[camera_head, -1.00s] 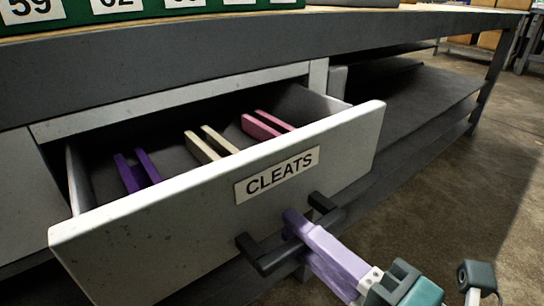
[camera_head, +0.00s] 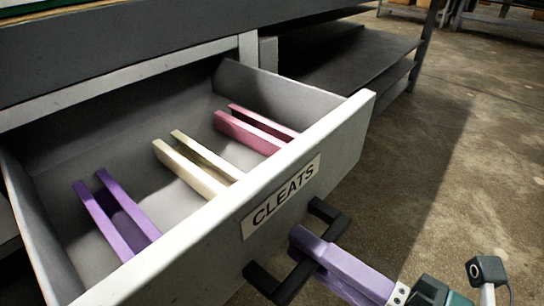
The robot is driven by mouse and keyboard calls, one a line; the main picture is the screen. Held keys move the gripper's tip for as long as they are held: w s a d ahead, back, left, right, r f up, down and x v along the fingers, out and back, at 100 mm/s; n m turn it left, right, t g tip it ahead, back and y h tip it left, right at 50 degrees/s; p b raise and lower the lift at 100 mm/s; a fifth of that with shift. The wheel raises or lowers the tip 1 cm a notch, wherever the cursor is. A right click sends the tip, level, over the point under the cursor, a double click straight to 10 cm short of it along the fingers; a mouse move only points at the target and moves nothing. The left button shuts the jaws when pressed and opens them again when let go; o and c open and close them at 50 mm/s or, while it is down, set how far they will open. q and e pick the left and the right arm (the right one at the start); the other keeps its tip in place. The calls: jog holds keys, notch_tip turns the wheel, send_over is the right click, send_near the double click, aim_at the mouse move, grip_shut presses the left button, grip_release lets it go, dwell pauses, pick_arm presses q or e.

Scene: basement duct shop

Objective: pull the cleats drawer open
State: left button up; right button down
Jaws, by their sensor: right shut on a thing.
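The drawer labelled CLEATS (camera_head: 352,122) stands well out from the bench, its inside open to view. Its label (camera_head: 281,197) is on the front panel, above a black bar handle (camera_head: 327,214). Inside lie a purple cleat (camera_head: 116,214), a cream cleat (camera_head: 196,165) and a pink cleat (camera_head: 254,131), side by side. My right gripper (camera_head: 307,248), with lilac fingers, comes in from the lower right and is shut on the handle. The fingers partly hide the middle of the handle. My left gripper is not in view.
The grey workbench (camera_head: 150,40) runs above the drawer, its edge overhanging the back. A lower shelf (camera_head: 345,65) lies to the right of the drawer. The concrete floor (camera_head: 460,150) on the right is clear.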

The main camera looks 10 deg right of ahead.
jog(key=c, duration=0.8)
grip_release()
jog(key=shift+c, duration=0.2)
jog(key=p+v, duration=0.1)
jog(key=v, duration=0.9)
jog(key=shift+p, duration=0.35)
jog(key=w+d+r+m+g+h+p, duration=0.1)
jog(key=w+d+r+m+h+p, duration=0.15)
jog(key=r+m+p, duration=0.45)
jog(key=w+d+r+m+g+h+p, duration=0.1)
jog(key=w+r+m+g+h+p, duration=0.2)
jog(key=r+p, duration=0.75)
jog(key=w+d+r+m+h+p, duration=0.15)
jog(key=r+m+h+p, duration=0.3)
jog(key=r+p, duration=0.45)
jog(key=s+a+r+m+g+p, duration=0.1)
jog(key=s+r+m+g+p, duration=0.35)
jog(key=r+p, duration=0.55)
jog(key=s+r+m+g+p, duration=0.3)
jog(key=s+r+m+p, duration=0.15)
jog(key=r+p, duration=0.6)
notch_tip(320, 180, up, 34)
jog(key=p, duration=3.4)
jog(key=shift+s, duration=0.2)
